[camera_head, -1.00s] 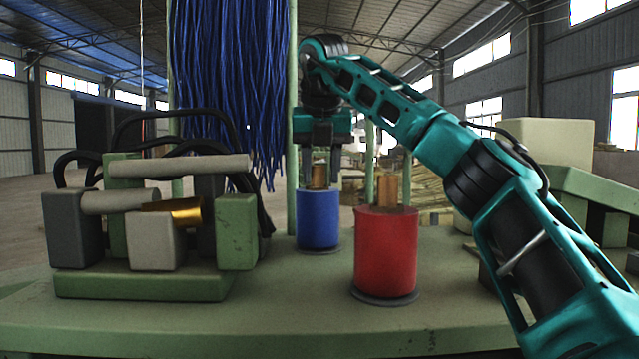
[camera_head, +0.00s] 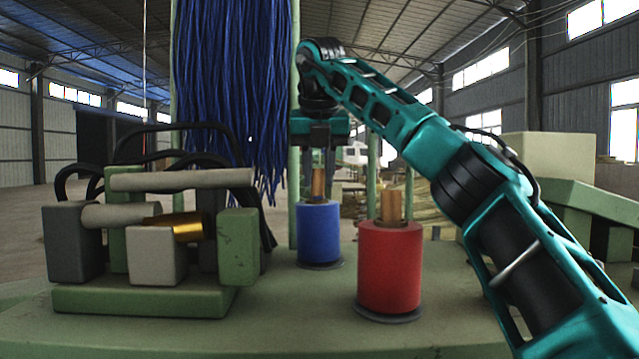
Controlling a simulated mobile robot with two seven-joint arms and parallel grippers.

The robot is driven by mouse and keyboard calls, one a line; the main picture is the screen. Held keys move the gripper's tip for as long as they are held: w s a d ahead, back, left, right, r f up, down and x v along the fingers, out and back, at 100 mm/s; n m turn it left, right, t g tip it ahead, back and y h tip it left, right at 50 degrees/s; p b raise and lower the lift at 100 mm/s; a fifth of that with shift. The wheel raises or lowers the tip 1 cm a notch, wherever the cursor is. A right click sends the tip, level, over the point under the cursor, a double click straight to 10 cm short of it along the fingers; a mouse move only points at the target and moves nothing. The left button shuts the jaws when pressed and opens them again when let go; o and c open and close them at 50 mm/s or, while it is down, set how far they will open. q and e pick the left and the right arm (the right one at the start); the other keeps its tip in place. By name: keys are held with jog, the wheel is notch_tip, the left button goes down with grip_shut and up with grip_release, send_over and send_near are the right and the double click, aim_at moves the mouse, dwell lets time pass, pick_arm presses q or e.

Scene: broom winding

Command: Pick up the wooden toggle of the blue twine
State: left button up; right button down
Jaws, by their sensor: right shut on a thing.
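The blue twine spool (camera_head: 319,234) stands upright on the green bench top, behind and left of the red spool. Its wooden toggle (camera_head: 318,184) is a small upright brown piece above the middle of the spool. My right gripper (camera_head: 319,166) points straight down over the blue spool and is shut on the toggle. I cannot tell whether the toggle's lower end is clear of the spool. My left gripper is not in view.
The red spool (camera_head: 389,267) with its own wooden toggle (camera_head: 391,206) stands close in front. A green fixture with grey bars (camera_head: 182,179) fills the left of the bench (camera_head: 270,327). Blue strands (camera_head: 232,85) hang behind. My right arm crosses the right side.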

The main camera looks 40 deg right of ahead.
notch_tip(320, 180, up, 7)
jog(key=shift+s+r, duration=0.1)
jog(key=shift+r, duration=0.2)
jog(key=shift+s, duration=0.1)
dwell(0.4)
